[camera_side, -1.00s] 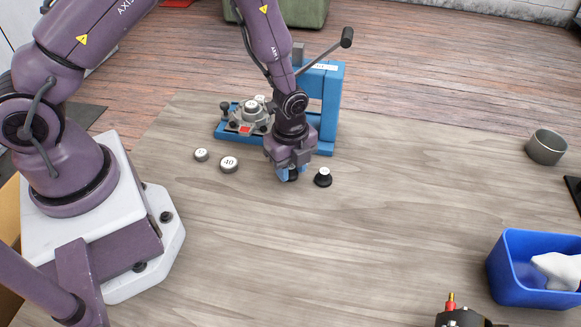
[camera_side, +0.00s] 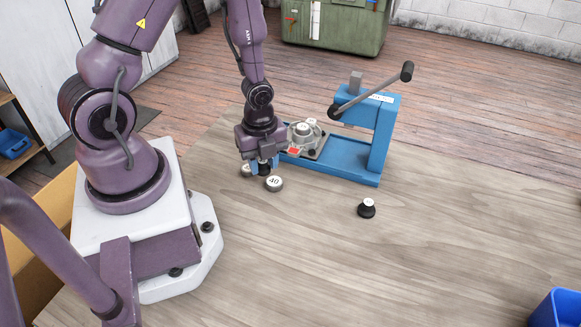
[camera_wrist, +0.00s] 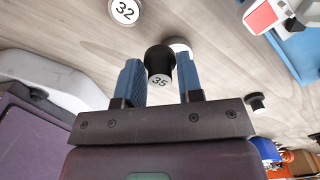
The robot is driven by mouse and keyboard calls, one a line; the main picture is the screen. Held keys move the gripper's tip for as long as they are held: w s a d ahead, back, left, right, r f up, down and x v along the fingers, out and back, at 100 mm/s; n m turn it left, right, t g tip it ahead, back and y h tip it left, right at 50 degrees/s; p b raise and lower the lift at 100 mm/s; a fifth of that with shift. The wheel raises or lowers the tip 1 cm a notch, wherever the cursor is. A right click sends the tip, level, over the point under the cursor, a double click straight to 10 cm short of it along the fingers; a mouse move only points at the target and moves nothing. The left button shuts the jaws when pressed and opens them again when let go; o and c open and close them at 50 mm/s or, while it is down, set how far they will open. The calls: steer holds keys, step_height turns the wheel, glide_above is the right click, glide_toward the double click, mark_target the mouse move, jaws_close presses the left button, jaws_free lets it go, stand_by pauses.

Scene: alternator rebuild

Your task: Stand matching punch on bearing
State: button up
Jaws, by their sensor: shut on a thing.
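My gripper (camera_side: 263,166) is shut on a black punch with a white end marked 35, which shows between the blue fingers in the wrist view (camera_wrist: 160,62). It is low over the table, left of the press; the gap below the punch is hard to judge. A round bearing piece with a white top (camera_side: 303,129) sits in a grey housing on the press base; its mark is unreadable. A second black punch with a white top (camera_side: 367,208) stands upright on the table to the right. It also shows in the wrist view (camera_wrist: 255,101).
A grey disc marked 40 (camera_side: 274,183) lies beside my gripper. Another disc (camera_side: 246,169), partly hidden, is just left; a disc marked 32 shows in the wrist view (camera_wrist: 124,10). The blue press (camera_side: 385,130) with a lever stands behind right. The front table is clear.

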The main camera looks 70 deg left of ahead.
steer(key=shift+s+a, duration=0.3)
steer(key=shift+a, duration=0.1)
steer(key=shift+n, duration=0.9)
steer(key=w+a+r, duration=0.1)
steer(key=w, duration=0.1)
steer(key=w+a+r, duration=0.1)
steer(key=w+a, duration=0.1)
steer(key=w, duration=0.1)
steer(key=w+a+r, duration=0.1)
steer(key=w+r, duration=0.1)
steer(key=shift+w+a, duration=0.2)
steer(key=shift+a, duration=0.15)
steer(key=w+a+r+n, duration=0.2)
steer(key=w+r+n, duration=0.1)
steer(key=w+r, duration=0.3)
steer(key=shift+w+r+n, duration=0.3)
steer(key=shift+r, duration=0.4)
steer(key=shift+s+r+n, duration=0.15)
steer(key=shift+s+n, duration=0.05)
steer(key=shift+n, duration=0.1)
jaws_close()
glide_above(303, 126)
steer(key=shift+f, duration=2.55)
steer(key=shift+d, duration=0.1)
steer(key=shift+f, duration=1.1)
